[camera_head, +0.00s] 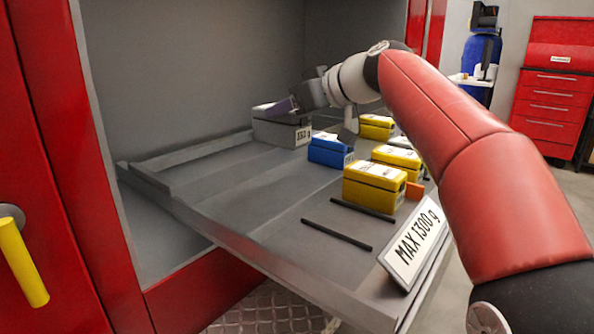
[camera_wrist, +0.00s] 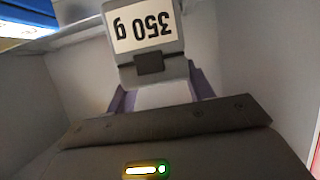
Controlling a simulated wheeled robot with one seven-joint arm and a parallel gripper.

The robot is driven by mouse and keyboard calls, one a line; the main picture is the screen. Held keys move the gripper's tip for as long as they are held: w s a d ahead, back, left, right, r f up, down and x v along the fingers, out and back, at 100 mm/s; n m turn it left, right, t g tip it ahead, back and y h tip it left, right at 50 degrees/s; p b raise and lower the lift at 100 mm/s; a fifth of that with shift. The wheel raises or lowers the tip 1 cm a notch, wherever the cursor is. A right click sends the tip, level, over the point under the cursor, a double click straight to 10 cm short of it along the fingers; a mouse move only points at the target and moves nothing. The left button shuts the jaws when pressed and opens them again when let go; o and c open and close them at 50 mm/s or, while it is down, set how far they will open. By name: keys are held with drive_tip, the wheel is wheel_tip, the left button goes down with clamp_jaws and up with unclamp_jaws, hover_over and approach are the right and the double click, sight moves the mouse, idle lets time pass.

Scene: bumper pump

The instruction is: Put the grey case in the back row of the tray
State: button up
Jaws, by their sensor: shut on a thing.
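The grey case (camera_head: 278,131) is at the far end of the pull-out tray (camera_head: 225,205), near its back ledge. Its white label reads about 350 g, upside down in the wrist view (camera_wrist: 147,62). My gripper (camera_head: 283,106) reaches it from above right, with its purple fingers closed on the case's upper part. The fingers also show on both sides of the case in the wrist view (camera_wrist: 160,95). I cannot tell whether the case's underside touches the tray.
A blue case (camera_head: 328,150) stands just right of the grey case. Several yellow cases (camera_head: 373,187) stand along the tray's right side. A MAX 1300 g sign (camera_head: 414,243) is at the front corner. The tray's left part is bare. Red cabinet walls flank it.

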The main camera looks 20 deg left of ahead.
wheel_tip(320, 180, down, 10)
drive_tip(key=shift+f+b, duration=0.1)
drive_tip(key=shift+b, duration=1)
drive_tip(key=shift+f, duration=0.15)
drive_tip(key=o, duration=1.3)
drive_tip(key=shift+r, duration=0.3)
drive_tip(key=b+v, duration=0.1)
drive_tip(key=v, duration=1.1)
drive_tip(key=shift+f, duration=0.1)
